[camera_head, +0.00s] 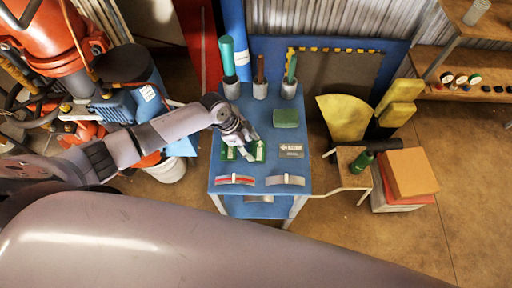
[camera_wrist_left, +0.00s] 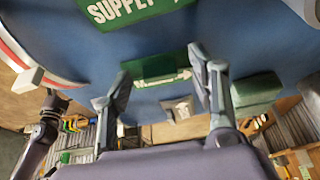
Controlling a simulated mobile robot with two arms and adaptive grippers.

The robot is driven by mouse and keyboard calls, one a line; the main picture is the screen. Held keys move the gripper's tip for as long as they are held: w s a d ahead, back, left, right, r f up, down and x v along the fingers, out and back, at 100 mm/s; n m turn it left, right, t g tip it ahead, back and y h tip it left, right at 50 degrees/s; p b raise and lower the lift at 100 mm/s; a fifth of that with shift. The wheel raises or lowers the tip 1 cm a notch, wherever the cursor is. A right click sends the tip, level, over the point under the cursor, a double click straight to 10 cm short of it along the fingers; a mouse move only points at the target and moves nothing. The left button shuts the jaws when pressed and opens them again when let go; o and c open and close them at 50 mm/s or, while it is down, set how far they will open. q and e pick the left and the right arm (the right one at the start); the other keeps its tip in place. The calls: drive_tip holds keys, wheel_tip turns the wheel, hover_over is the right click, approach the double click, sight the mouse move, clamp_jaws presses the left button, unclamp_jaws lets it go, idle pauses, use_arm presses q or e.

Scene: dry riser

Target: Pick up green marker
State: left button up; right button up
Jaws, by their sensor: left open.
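Flat green plates with white markings lie on the blue table; I take these as the green markers. In the head view, green with white arrows (camera_head: 229,153) shows beside and under my left gripper (camera_head: 251,147). In the left wrist view, a green plate with a white arrow (camera_wrist_left: 160,72) appears between the open, empty fingers of my left gripper (camera_wrist_left: 159,65). Another green plate, lettered "SUPPLY" (camera_wrist_left: 135,10), lies at the top. The fingers hide part of the plates in the head view; contact cannot be told. My right gripper is not in view.
The blue table (camera_head: 222,110) also bears a green block (camera_head: 286,118), a grey sign plate (camera_head: 291,151), a red-and-white curved piece (camera_head: 235,180) and a grey curved piece (camera_head: 285,181). Upright tools in cups line its back edge. A small bench (camera_head: 350,178) stands to the right.

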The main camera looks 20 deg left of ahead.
use_arm(q)
drive_tip(key=shift+c, duration=0.3)
drive_tip(key=c, duration=1)
drive_tip(key=shift+r, duration=0.1)
